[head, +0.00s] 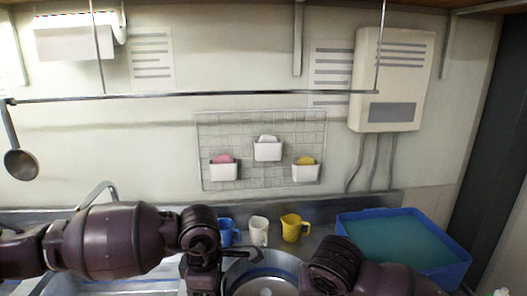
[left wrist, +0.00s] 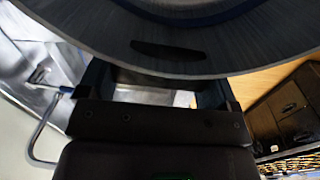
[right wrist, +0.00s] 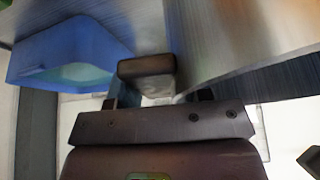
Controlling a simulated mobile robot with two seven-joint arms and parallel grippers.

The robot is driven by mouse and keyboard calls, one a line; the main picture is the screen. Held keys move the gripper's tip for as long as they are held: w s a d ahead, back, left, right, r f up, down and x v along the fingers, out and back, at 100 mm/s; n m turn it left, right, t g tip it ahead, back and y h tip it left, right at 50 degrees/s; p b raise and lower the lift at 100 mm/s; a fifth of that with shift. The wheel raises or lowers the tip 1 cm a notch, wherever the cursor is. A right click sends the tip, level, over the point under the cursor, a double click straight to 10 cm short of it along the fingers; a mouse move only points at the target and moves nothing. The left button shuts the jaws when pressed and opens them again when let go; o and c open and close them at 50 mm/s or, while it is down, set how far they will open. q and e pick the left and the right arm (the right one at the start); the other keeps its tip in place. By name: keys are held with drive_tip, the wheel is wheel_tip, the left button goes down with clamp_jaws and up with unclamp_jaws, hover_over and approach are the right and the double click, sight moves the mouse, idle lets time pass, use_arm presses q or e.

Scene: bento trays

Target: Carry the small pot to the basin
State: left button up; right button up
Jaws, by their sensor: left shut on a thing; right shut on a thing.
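The small pot (head: 258,270) is a round metal pot at the bottom centre of the head view, between my two grippers. My left gripper (head: 208,284) is shut on the pot's left side; in the left wrist view the brushed metal wall (left wrist: 235,55) fills the top, and the exact grip is partly hidden. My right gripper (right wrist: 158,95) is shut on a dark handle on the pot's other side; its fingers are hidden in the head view. The basin (head: 455,272) is a blue tub of blue-green water, right of the pot and apart from it.
A blue mug (head: 226,236), a white mug (head: 258,232) and a yellow mug (head: 291,229) stand behind the pot along the wall. A tap (head: 97,190) and metal sink are at the left. A ladle (head: 20,163) hangs from the rail (head: 190,95).

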use_arm(q)
drive_tip(key=shift+s, duration=0.7)
use_arm(e)
drive_tip(key=shift+s, duration=0.65)
use_arm(q)
drive_tip(key=w, duration=1.6)
use_arm(e)
drive_tip(key=w, duration=1.6)
use_arm(q)
drive_tip(key=shift+s, duration=0.15)
use_arm(e)
drive_tip(key=shift+s+d, duration=0.1)
drive_tip(key=shift+s, duration=0.05)
use_arm(q)
drive_tip(key=shift+s, duration=7.85)
use_arm(e)
drive_tip(key=shift+s, duration=7.85)
use_arm(q)
drive_tip(key=shift+a, duration=0.1)
